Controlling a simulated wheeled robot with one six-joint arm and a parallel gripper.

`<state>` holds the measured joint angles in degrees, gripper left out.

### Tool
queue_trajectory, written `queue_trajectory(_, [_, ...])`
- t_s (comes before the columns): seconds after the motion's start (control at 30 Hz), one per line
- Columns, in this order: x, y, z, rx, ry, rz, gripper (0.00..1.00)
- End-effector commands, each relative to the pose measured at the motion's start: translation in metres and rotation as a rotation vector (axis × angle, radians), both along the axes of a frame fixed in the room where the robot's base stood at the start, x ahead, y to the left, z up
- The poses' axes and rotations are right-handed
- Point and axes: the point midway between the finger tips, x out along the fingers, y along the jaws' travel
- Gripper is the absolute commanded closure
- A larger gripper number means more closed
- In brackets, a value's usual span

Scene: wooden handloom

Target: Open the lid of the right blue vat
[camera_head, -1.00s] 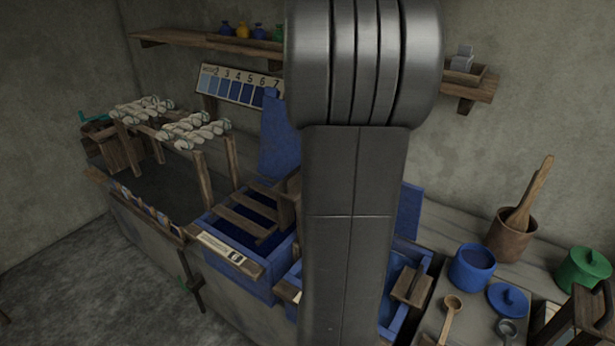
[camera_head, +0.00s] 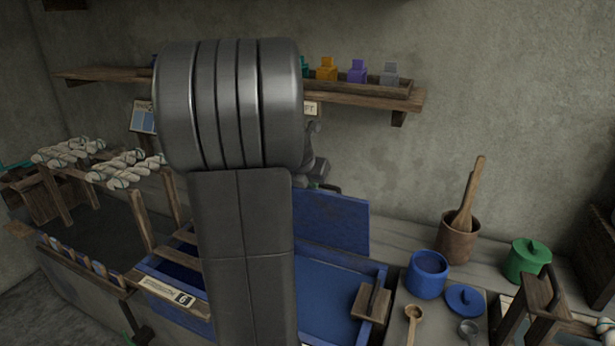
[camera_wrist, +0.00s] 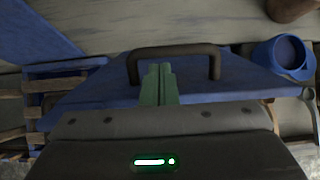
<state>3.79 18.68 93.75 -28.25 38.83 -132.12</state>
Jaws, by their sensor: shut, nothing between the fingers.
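The right blue vat (camera_head: 338,292) stands right of my arm in the head view, with an even blue surface inside its rim. Its lid (camera_head: 335,222) is a blue panel standing raised at the back of the vat, its left part hidden by my arm. In the wrist view the lid's handle side (camera_wrist: 240,80) fills the middle, with a dark staple-shaped handle (camera_wrist: 175,49). My gripper (camera_wrist: 160,70) has green fingers, shut and empty, right at the handle bar. I cannot tell whether they touch it. In the head view my arm hides most of the gripper.
A wooden block (camera_head: 368,304) sits on the vat's right rim. A blue pot (camera_head: 427,276), a mortar with pestle (camera_head: 460,235) and a green pot (camera_head: 527,262) stand to the right. A shelf with bottles (camera_head: 360,97) hangs above. Yarn racks (camera_head: 120,168) are on the left.

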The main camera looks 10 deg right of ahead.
Motion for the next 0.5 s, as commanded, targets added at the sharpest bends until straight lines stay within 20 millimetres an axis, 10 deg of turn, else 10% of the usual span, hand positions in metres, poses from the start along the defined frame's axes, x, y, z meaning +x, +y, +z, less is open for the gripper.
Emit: queue_trajectory(0.5, [0.0047, -0.0029, -0.0047, 0.0, 0.0, -0.001, 1.0])
